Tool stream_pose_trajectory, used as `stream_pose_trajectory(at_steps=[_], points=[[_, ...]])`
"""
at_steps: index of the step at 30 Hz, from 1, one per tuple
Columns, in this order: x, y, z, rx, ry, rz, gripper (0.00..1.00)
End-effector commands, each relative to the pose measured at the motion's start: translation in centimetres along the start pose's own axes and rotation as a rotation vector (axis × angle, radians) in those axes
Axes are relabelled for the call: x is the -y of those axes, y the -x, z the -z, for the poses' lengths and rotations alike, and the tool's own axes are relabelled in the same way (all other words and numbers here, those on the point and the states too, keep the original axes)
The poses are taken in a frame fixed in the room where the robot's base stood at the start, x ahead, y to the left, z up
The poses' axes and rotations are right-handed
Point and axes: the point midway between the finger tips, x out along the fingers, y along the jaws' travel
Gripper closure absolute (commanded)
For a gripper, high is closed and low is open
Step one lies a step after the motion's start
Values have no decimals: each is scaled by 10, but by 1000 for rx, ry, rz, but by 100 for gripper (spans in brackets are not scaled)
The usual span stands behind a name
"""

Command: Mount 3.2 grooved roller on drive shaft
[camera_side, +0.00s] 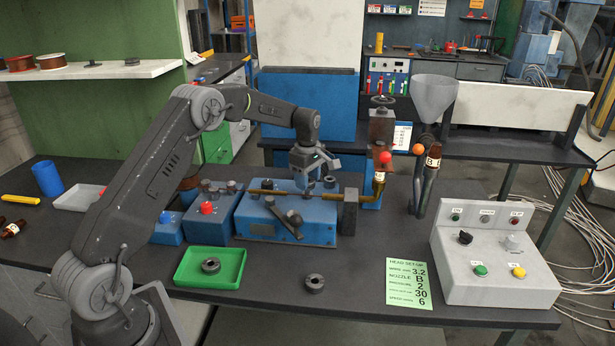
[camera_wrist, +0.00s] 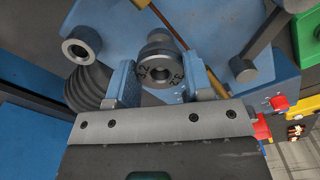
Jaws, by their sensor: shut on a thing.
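My gripper (camera_side: 310,168) is low over the blue machine (camera_side: 262,226) in the side view. In the wrist view my gripper (camera_wrist: 162,84) is shut on a grey round roller (camera_wrist: 151,75) with "3.2" marked on its face and a dark central hole. A narrower round metal part (camera_wrist: 155,38) shows just behind the roller. I cannot tell whether the roller is around the drive shaft or only near it.
A green tray (camera_side: 236,264) holds a dark roller (camera_side: 211,266); another roller (camera_side: 315,283) lies on the table beside it. A copper-coloured rod (camera_side: 262,191) crosses the machine. The set-up card (camera_side: 408,284) and control box (camera_side: 490,262) are at right. Bare table lies between the loose roller and the card.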

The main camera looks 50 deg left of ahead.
Motion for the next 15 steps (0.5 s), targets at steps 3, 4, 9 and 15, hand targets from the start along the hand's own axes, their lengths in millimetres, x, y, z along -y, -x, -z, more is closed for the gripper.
stream_pose_trajectory(at_steps=[3,4,9,15], points=[[0,-3,0,0,0,0,82],[0,-4,0,0,0,0,82],[0,-8,0,0,0,0,82],[0,-13,0,0,0,0,82]])
